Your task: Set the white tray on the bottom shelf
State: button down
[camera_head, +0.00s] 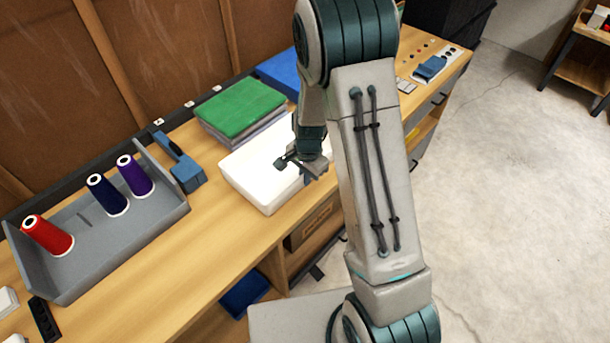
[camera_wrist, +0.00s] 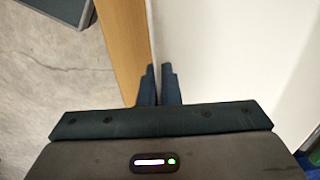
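The white tray (camera_head: 252,180) sits on the wooden bench top near its front edge, in front of a stack with a green top. It fills the right of the wrist view (camera_wrist: 235,50). My gripper (camera_head: 307,179) points down at the tray's front side. In the wrist view its two dark fingers (camera_wrist: 159,88) are close together, one on each side of the tray's front wall, and look closed on it. The fingertips' contact is small and partly hidden. The bottom shelf is mostly hidden below the bench; a blue item (camera_head: 245,293) shows low there.
A grey holder (camera_head: 120,243) with red, dark blue and purple thread cones stands left on the bench (camera_head: 195,283). A blue tool (camera_head: 184,168) and the green-topped stack (camera_head: 240,108) are close to the tray. A labelled box (camera_head: 315,221) sits under the bench top. The floor (camera_head: 520,190) at right is clear.

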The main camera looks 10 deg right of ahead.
jog(key=shift+f, duration=0.2)
jog(key=c, duration=1.6)
grip_release()
jog(key=shift+c, duration=0.2)
notch_tip(320, 180, up, 11)
jog(key=s+d+r+n+t, duration=0.1)
jog(key=s+r+n, duration=0.4)
jog(key=s, duration=0.4)
jog(key=s+d+r+n+t, duration=0.1)
jog(key=s+d+r+n, duration=0.1)
jog(key=s+r+n, duration=0.3)
jog(key=s+r, duration=0.3)
jog(key=s, duration=0.2)
jog(key=shift+d+r+t, duration=0.3)
jog(key=shift+o, duration=0.4)
jog(key=shift+s+n, duration=0.4)
jog(key=shift+s, duration=0.1)
